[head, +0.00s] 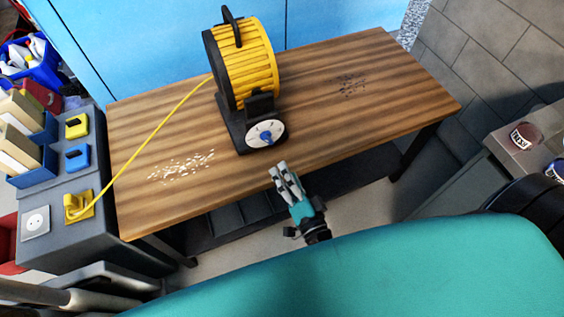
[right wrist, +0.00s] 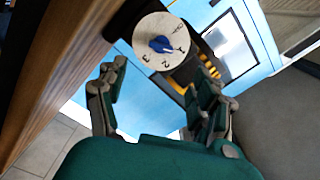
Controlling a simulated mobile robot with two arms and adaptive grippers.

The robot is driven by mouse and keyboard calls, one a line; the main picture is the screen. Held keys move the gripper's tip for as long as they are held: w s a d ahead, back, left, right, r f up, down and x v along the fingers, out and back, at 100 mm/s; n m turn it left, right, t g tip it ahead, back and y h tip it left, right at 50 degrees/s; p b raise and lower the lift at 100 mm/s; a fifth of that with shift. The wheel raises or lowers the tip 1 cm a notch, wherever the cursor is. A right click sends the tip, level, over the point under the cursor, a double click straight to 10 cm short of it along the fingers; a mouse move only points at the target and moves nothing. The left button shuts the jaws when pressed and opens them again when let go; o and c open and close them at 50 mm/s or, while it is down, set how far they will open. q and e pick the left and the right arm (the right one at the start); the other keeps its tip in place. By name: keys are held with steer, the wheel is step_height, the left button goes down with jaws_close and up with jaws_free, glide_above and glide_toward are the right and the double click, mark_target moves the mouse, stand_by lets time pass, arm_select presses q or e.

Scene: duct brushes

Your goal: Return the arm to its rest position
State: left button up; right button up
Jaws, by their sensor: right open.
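My right gripper (head: 283,174) is open and empty, in front of the near edge of the wooden table (head: 335,125). It is just below the white dial (head: 254,141) with a blue knob (head: 267,137). In the right wrist view, its two fingers (right wrist: 160,78) stand apart, with nothing between them. The dial (right wrist: 146,30) shows beyond them with the digits 1, 2 and 3, and the blue knob (right wrist: 160,44) stands apart from the fingers. My left gripper is not in either view.
A yellow and black drum-shaped machine (head: 255,65) stands on the table. Its yellow cable (head: 150,138) runs to a yellow plug (head: 79,205) on the grey side unit at left. White bits (head: 182,166) and dark bits (head: 350,85) lie on the table. A grey counter stands at right.

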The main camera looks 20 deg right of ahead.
steer(key=shift+s, duration=0.25)
stand_by(0.3)
steer(key=s+f+n+g+y+p, duration=0.1)
steer(key=s+f+n+g, duration=0.3)
steer(key=f, duration=0.7)
steer(key=s+f+n+g+y+p, duration=0.1)
steer(key=s+f+n+g, duration=0.25)
steer(key=f, duration=0.75)
steer(key=s+d+f+n+g+h, duration=0.1)
steer(key=s+d+f+n+g, duration=0.1)
steer(key=s+f, duration=0.3)
steer(key=s+d+f+n+g, duration=0.2)
steer(key=s+d+f+g, duration=0.1)
steer(key=s, duration=0.8)
steer(key=s+d+f+n+g+h+p, duration=0.1)
steer(key=s+d+f+n+g, duration=0.1)
steer(key=s+f+g, duration=0.2)
steer(key=s+f, duration=0.3)
steer(key=s, duration=0.1)
steer(key=shift+d+h, duration=0.3)
steer(key=shift+d, duration=0.1)
steer(key=shift+f+n+g, duration=0.1)
steer(key=shift+n+g, duration=0.15)
